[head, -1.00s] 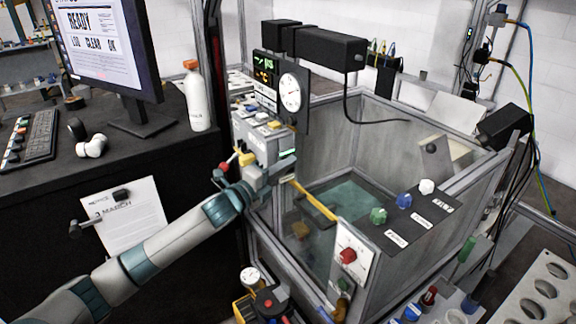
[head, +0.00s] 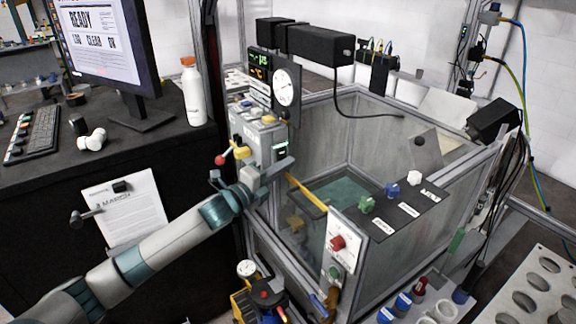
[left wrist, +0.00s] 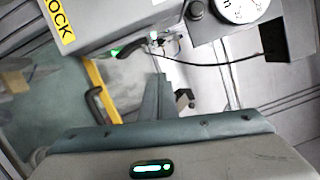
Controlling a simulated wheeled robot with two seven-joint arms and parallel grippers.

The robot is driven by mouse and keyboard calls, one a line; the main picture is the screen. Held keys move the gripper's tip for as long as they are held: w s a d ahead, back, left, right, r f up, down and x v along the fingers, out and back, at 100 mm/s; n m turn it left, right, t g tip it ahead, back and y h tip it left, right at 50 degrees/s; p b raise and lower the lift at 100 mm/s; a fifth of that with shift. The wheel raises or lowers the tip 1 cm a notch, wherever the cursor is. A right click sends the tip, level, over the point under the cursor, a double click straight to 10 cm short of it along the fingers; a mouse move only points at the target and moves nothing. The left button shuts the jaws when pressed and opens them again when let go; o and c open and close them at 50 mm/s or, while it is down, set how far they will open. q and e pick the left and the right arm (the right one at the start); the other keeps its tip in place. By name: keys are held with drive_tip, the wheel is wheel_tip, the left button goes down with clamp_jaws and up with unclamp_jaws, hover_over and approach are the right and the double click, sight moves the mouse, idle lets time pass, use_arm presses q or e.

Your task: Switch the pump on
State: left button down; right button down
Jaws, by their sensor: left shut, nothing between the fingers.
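A grey control box (head: 258,138) with buttons on its top stands at the tank's back left corner. I cannot tell which control is the pump's. My left gripper (head: 287,164) is shut and empty, close beside the box's right face; contact is unclear. My right gripper is out of view.
The open tank (head: 410,243) fills the middle, with a yellow bar (head: 307,194) inside. A white panel with a red knob (head: 338,242) is on its front. Green, blue and white knobs line a dark ledge. A monitor (head: 105,50) and white bottle (head: 193,95) stand left.

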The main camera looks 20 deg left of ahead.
use_arm(q)
drive_tip(key=b+v, duration=0.3)
drive_tip(key=v, duration=0.5)
drive_tip(key=shift+s+a+r, duration=0.15)
drive_tip(key=shift+s, duration=0.1)
